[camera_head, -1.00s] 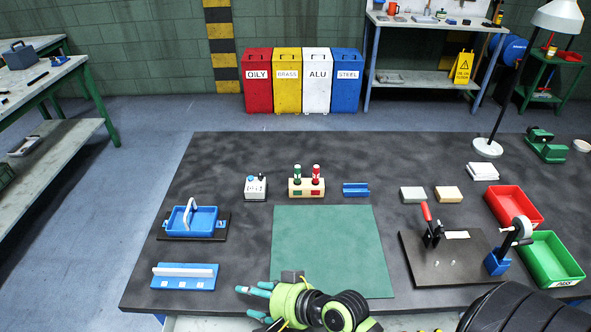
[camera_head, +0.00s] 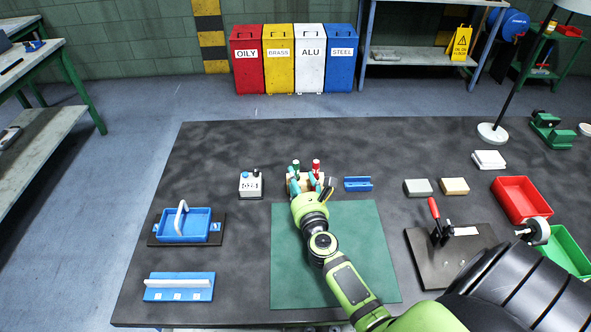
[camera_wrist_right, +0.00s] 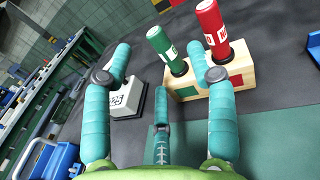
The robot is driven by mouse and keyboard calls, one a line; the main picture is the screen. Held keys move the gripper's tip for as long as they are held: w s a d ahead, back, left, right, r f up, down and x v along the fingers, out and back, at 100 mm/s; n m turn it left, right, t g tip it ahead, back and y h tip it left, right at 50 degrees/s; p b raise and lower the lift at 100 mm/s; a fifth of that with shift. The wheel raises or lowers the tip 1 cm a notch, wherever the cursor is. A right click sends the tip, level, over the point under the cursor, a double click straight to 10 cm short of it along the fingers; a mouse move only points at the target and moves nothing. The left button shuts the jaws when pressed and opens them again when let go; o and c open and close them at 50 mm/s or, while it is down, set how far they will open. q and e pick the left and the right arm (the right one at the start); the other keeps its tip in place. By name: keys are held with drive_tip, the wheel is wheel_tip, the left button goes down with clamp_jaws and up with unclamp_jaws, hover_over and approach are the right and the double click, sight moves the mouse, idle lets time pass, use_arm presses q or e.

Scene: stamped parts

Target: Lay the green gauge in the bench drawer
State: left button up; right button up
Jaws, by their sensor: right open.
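The green gauge (camera_head: 295,168) is a small green cylinder with a white label. It stands in a wooden block (camera_wrist_right: 248,76) beside a red gauge (camera_head: 316,166); both also show in the right wrist view, green gauge (camera_wrist_right: 166,48) and red gauge (camera_wrist_right: 213,28). My right gripper (camera_head: 308,184) is open at the near side of the block. In the right wrist view its teal fingers (camera_wrist_right: 160,75) are spread, with the green gauge upright beyond and between the two upper ones, apparently not gripped. The bench drawer cannot be made out. My left gripper is out of view.
A white button box (camera_head: 250,185) stands left of the block and a blue V-shaped holder (camera_head: 357,184) right of it. A green mat (camera_head: 290,270) lies under my right arm.

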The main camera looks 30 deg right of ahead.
sight(295, 170)
drive_tip(key=x, duration=0.2)
drive_tip(key=shift+w+d, duration=0.1)
drive_tip(key=shift+w, duration=0.3)
drive_tip(key=shift+w+d, duration=0.15)
drive_tip(key=shift+w, duration=0.25)
drive_tip(key=shift+c, duration=0.4)
clamp_jaws()
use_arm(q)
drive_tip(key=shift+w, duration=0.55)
